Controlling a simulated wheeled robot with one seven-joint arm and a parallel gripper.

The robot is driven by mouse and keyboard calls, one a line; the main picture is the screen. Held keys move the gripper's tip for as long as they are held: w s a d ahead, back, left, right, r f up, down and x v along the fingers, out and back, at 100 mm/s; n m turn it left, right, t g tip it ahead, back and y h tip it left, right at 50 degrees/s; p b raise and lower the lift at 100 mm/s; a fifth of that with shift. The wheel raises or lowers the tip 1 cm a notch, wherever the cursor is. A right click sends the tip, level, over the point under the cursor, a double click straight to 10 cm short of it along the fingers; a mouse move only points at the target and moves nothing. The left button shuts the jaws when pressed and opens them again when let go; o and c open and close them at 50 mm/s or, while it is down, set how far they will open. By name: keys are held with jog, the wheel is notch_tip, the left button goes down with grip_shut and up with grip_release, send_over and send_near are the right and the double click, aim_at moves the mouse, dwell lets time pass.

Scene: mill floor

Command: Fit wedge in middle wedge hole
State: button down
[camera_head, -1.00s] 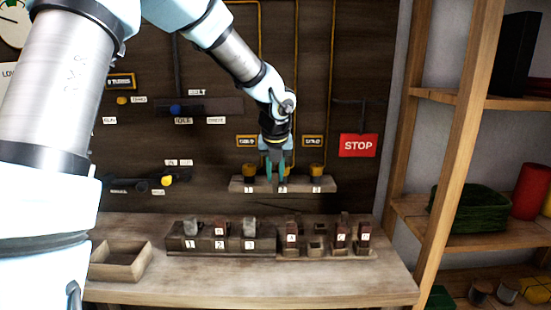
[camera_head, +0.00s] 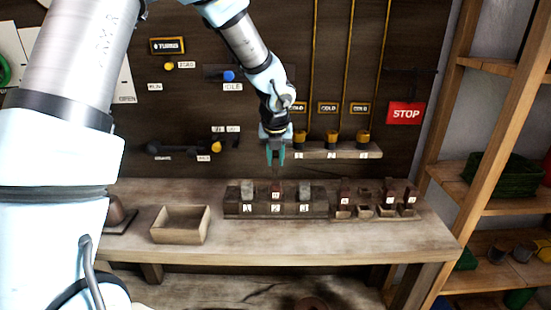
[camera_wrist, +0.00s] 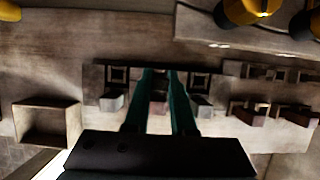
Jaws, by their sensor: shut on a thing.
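My gripper (camera_head: 276,156) points down above the middle of the numbered block (camera_head: 234,208), shut on a small dark piece, likely a wedge, mostly hidden between the fingers. In the wrist view, my gripper's teal fingers (camera_wrist: 160,78) reach over the middle position. A red piece with a white label (camera_head: 276,188) stands at the middle position, marked 2. Grey wedges stand at position 1 (camera_head: 247,190) and position 3 (camera_head: 304,192). I cannot tell whether the held piece touches the red piece below.
Right of the block is a rack with several red lettered wedges (camera_head: 344,199) and a lower slot (camera_head: 365,211). An open wooden tray (camera_head: 181,238) lies at left. A ledge with yellow-capped knobs (camera_head: 332,138) juts from the wall behind. The bench front (camera_head: 330,245) is clear.

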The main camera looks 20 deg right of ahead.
aim_at(276, 175)
jog(key=shift+f+b, duration=2.35)
jog(key=shift+b, duration=0.2)
jog(key=shift+f+b, duration=0.7)
jog(key=shift+f, duration=0.45)
jog(key=c, duration=0.7)
grip_release()
